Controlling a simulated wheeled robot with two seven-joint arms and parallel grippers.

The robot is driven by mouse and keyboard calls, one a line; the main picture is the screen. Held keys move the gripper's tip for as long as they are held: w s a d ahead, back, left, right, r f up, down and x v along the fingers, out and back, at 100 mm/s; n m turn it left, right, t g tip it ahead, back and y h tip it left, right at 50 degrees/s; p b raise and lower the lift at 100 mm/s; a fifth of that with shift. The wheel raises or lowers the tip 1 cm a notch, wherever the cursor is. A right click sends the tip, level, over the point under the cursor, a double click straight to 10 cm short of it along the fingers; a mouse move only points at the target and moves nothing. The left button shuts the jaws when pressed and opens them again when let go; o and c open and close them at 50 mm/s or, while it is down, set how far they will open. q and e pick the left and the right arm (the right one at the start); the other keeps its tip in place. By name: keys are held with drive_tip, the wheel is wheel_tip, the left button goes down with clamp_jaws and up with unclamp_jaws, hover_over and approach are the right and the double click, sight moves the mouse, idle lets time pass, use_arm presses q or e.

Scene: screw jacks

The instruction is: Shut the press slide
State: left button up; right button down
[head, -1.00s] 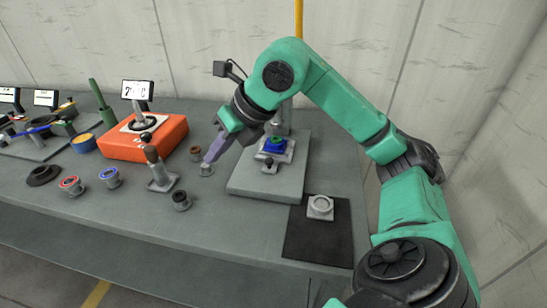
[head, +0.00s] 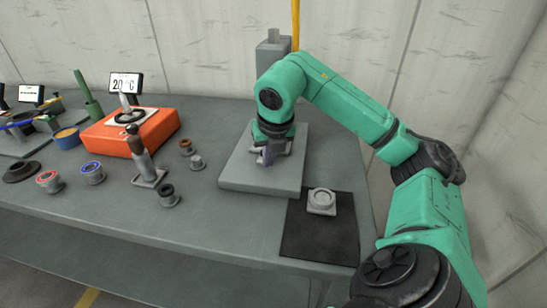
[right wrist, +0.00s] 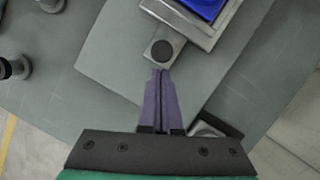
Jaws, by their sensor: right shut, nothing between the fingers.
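The press (head: 235,178) is a grey base plate with a column (head: 273,60) at its back, right of the table's middle. In the right wrist view its slide is a grey tray (right wrist: 226,22) holding a blue part (right wrist: 205,8), with a dark round knob (right wrist: 162,51) on a tab at the front. My right gripper (head: 267,163) is over the press, hiding most of the slide in the head view. In the right wrist view its purple fingers (right wrist: 162,74) are together and empty, tips right by the tab's front end; contact is unclear. My left gripper is not in view.
A black mat (head: 318,235) with a grey square piece (head: 321,201) lies in front of the press. Left stand an orange heater (head: 115,140), an upright lever tool (head: 145,160) and several small bushings, including a dark one (head: 168,195). Front table is mostly clear.

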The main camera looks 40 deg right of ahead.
drive_tip(key=shift+w+d+f, duration=0.1)
drive_tip(key=shift+w+d, duration=0.1)
drive_tip(key=shift+w, duration=0.15)
drive_tip(key=shift+w+d+r+p, duration=0.2)
drive_tip(key=shift+d+p, duration=0.1)
drive_tip(key=shift+p, duration=0.05)
drive_tip(key=shift+w+d+p, duration=0.45)
drive_tip(key=shift+w+d, duration=0.1)
drive_tip(key=shift+d, duration=0.3)
drive_tip(key=shift+s, duration=0.1)
